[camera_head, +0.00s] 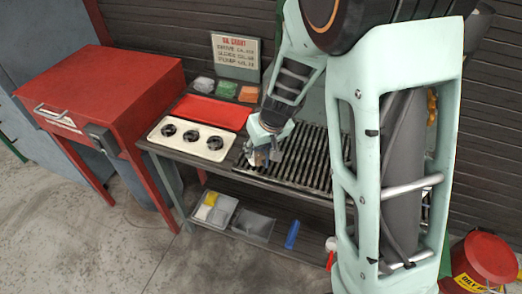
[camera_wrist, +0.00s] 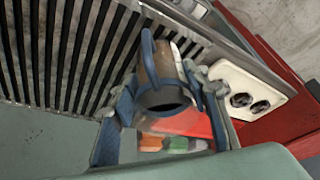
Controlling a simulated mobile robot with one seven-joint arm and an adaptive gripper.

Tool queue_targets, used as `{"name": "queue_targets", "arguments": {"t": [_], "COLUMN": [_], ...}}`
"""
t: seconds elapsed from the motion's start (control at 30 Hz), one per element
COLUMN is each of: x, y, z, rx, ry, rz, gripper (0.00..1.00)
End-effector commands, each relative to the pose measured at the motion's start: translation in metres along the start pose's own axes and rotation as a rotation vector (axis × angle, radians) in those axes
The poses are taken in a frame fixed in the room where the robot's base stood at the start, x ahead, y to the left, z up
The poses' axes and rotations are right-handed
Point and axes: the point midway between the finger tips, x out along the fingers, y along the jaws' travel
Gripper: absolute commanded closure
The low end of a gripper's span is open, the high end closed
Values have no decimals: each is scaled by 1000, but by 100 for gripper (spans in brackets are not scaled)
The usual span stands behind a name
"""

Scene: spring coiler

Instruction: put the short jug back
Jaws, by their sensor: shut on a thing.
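The jug (camera_wrist: 164,62) is in the middle of the wrist view, with a metallic grey-brown body, a dark round opening and a blue loop handle. My gripper (camera_wrist: 166,87) is shut on it, one finger on each side. In the head view, my gripper (camera_head: 261,140) is above the bench, at the left end of the slatted grate (camera_head: 298,158) and right of the cream plate. The jug is small and mostly hidden by the gripper there. A cream plate (camera_head: 192,139) with three dark round holders stands at the bench's front left; it also shows in the wrist view (camera_wrist: 240,86).
A red tray (camera_head: 208,112) lies behind the plate. White, green and orange bins (camera_head: 226,89) and an oil chart sign (camera_head: 236,50) stand behind. A red cabinet (camera_head: 110,85) is on the left. The lower shelf holds clear bins (camera_head: 216,211) and a blue cylinder (camera_head: 292,235).

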Motion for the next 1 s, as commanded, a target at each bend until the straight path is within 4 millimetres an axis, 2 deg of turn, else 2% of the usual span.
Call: {"name": "queue_targets", "arguments": {"t": [0.03, 0.43, 0.47, 0.6, 1.0], "x": [5, 8, 6, 6, 0], "y": [-1, -1, -1, -1, -1], "z": [2, 3, 3, 3, 0], "rx": [-1, 0, 0, 0, -1], "ry": [1, 2, 1, 1, 1], "rz": [0, 0, 0, 0, 0], "gripper": [90, 90, 55, 40, 40]}}
